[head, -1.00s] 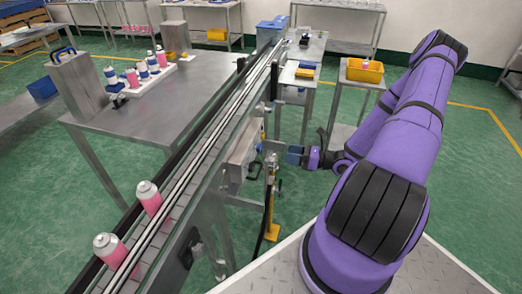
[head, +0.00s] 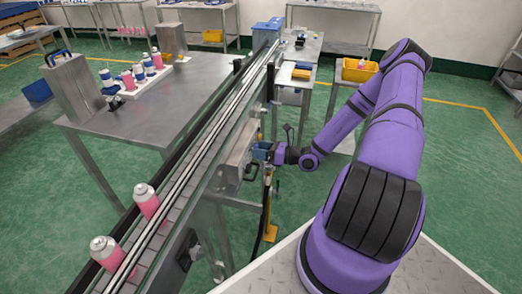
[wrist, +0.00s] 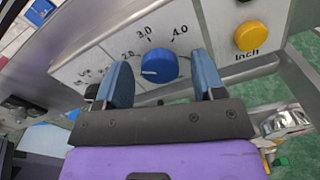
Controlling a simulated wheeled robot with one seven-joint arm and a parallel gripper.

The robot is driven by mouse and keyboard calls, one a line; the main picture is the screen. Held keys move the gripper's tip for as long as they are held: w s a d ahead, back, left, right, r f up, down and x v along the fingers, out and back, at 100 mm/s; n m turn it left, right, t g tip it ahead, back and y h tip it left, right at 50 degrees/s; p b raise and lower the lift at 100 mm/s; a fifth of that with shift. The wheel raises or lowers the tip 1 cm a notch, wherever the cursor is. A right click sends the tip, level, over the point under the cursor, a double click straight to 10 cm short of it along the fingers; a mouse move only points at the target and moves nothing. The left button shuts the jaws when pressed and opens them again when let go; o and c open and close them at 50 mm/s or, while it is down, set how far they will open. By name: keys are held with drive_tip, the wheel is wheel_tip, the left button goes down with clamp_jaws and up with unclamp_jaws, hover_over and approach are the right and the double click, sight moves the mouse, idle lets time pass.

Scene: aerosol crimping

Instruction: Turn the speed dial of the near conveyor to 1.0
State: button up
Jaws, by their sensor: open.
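The near conveyor (head: 190,185) runs from the lower left to the far middle in the head view. Its control box (head: 236,143) is mounted on the side facing my arm. In the wrist view the blue speed dial (wrist: 159,65) sits on the grey panel with marks including 2.0, 3.0 and 4.0 around it. A light line on the dial points left, below the 2.0 mark. My gripper (wrist: 162,80) is open, with one blue finger on each side of the dial in the picture. I cannot tell whether the fingers touch it. In the head view my gripper (head: 262,151) is close to the box.
A yellow button (wrist: 250,36) labelled "Inch" is on the same panel, right of the dial. Pink cans (head: 146,200) stand on the conveyor belt. A steel table (head: 150,105) holds more cans. A yellow bin (head: 360,70) stands behind my arm.

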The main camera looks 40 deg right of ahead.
drive_tip(key=shift+c, duration=0.4)
drive_tip(key=c, duration=0.8)
drive_tip(key=shift+c, duration=0.2)
drive_tip(key=shift+n, duration=0.3)
drive_tip(key=n, duration=1.1)
drive_tip(key=shift+n, duration=0.3)
drive_tip(key=o, duration=0.9)
